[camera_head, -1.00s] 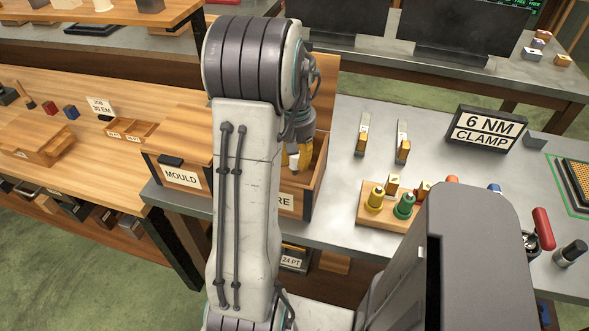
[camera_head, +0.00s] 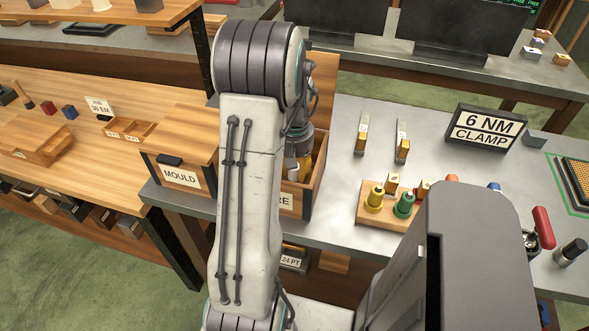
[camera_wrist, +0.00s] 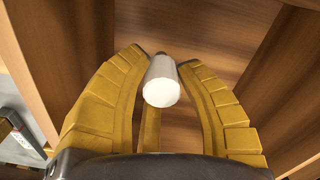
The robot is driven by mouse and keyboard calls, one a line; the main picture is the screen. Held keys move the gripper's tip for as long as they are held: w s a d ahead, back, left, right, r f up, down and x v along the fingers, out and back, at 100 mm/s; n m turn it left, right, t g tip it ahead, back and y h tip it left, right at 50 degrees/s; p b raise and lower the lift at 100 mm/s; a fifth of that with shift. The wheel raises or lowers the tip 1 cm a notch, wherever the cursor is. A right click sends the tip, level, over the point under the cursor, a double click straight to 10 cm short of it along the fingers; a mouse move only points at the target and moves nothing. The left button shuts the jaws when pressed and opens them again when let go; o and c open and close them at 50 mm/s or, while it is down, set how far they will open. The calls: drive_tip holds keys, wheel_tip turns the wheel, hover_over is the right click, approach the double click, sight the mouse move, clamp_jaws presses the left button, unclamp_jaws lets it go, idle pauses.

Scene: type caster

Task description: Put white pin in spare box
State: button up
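In the head view my gripper (camera_head: 298,168) is down within the walls of the wooden spare box (camera_head: 311,190), whose label is partly hidden by my arm and reads only "RE". In the wrist view the wooden walls of the box (camera_wrist: 255,30) surround the fingers. The pin is hidden in the head view.
A closed wooden box labelled MOULD (camera_head: 181,176) stands left of the spare box. A wooden block with yellow and green pegs (camera_head: 380,213) is to the right.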

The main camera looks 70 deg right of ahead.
drive_tip(key=o, duration=0.3)
